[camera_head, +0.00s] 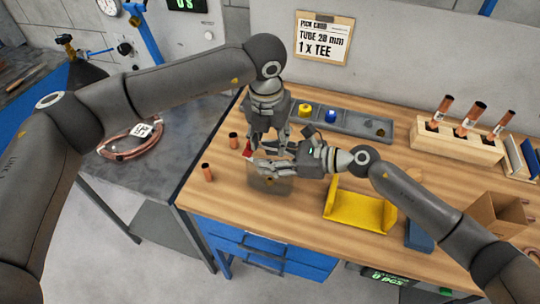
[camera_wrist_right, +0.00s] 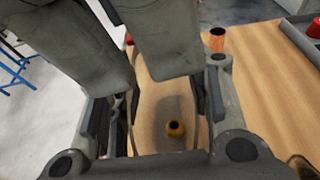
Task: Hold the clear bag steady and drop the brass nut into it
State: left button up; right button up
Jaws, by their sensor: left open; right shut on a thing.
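The clear bag (camera_head: 270,186) stands near the front left of the wooden bench, hazy and see-through. My right gripper (camera_head: 262,168) reaches in from the right and is shut on the bag's upper part. The brass nut (camera_wrist_right: 175,128), a small yellow ring with a dark hole, shows between the right gripper's fingers (camera_wrist_right: 165,115) in the right wrist view. It lies low in the bag's area, apart from the fingers. My left gripper (camera_head: 268,140) points down just above the bag and is open; its dark fingers fill the upper wrist view. The grippers partly hide the bag's mouth.
Copper pieces (camera_head: 208,172) stand left of the bag. Behind is a grey tray (camera_head: 352,122) with yellow and blue parts. A yellow holder (camera_head: 355,212) stands to the right, and a wooden rack (camera_head: 460,140) with copper tubes at back right. The bench's front edge is close.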

pick_arm(q)
jog(key=shift+r, duration=0.1)
pick_arm(e)
jog(key=o, duration=1.1)
pick_arm(q)
notch_tip(320, 180, up, 12)
jog(key=s, duration=0.1)
jog(key=shift+s+a, duration=0.2)
pick_arm(e)
jog(key=v, duration=1.2)
pick_arm(q)
jog(key=shift+f, duration=0.2)
pick_arm(e)
jog(key=shift+f, duration=0.1)
